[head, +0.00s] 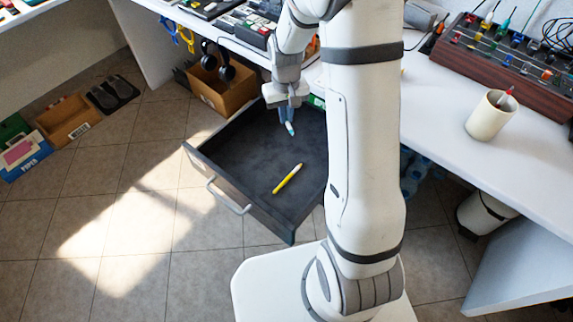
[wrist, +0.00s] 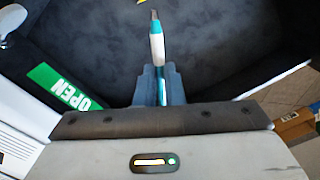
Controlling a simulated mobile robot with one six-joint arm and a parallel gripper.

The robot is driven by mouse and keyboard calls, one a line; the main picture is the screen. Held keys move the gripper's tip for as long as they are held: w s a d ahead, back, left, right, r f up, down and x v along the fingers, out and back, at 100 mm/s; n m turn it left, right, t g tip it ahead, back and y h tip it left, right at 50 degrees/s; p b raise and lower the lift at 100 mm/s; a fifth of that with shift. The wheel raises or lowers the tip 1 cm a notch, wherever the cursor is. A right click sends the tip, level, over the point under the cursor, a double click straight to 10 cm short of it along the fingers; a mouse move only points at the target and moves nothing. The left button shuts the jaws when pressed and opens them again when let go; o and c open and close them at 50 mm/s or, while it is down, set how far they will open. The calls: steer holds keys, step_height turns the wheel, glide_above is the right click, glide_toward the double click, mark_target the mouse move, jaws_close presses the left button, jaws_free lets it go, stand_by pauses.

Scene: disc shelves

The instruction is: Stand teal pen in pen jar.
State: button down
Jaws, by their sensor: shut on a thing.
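The teal pen (head: 290,128) shows below my gripper (head: 285,115) in the head view, over the open drawer. In the wrist view the pen (wrist: 157,42), white and teal with a thin tip, sticks out away from my gripper (wrist: 158,78). The jaws are shut on its rear part, which they partly hide. The pen jar (head: 490,116) is a cream cylinder on the white desk at the right. A red-tipped pen (head: 506,94) stands in it. My gripper is well to the left of the jar and lower than the desk top.
The open drawer (head: 242,207) has a dark lining and holds a yellow pen (head: 288,178). My arm stands between the drawer and the jar in the head view. A mixer-like console (head: 500,58) lies behind the jar. A cardboard box (head: 222,90) sits on the floor behind the drawer.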

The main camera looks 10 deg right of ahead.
steer(key=b, duration=0.7)
glide_above(287, 154)
step_height(287, 154, down, 5)
steer(key=shift+f, duration=0.1)
step_height(287, 154, down, 10)
steer(key=b, duration=0.4)
steer(key=shift+r, duration=0.2)
steer(key=shift+f, duration=0.2)
steer(key=c, duration=1.5)
jaws_free()
steer(key=shift+s, duration=0.1)
steer(key=shift+c, duration=0.2)
steer(key=shift+r, duration=0.1)
